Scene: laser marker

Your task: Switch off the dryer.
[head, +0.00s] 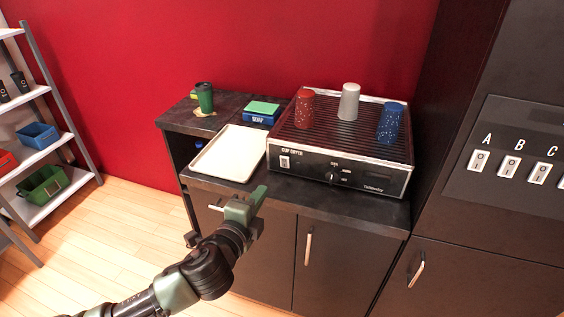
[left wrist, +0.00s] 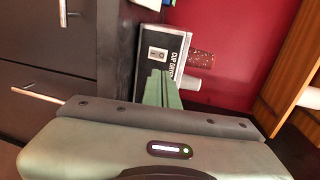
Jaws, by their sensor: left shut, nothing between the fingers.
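The cup dryer (head: 325,172), a black box with a ribbed top and silver trim, stands on the dark counter. A white rocker switch (head: 285,162) sits at the left end of its front, below the "CUP DRYER" label. A knob (head: 334,177) is near the middle of the front. My left gripper (head: 257,194) is shut and empty, in front of the counter, below and left of the switch and apart from it. In the left wrist view its green fingers (left wrist: 161,78) point toward the dryer front, with the switch (left wrist: 157,54) just beyond the tips. My right gripper is not in view.
Red (head: 304,108), grey (head: 349,102) and blue (head: 391,123) cups stand upside down on the dryer. A white tray (head: 228,153) lies left of it. A green cup (head: 204,97) and a blue-green box (head: 262,112) are behind. A panel with lettered switches (head: 518,160) is at right.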

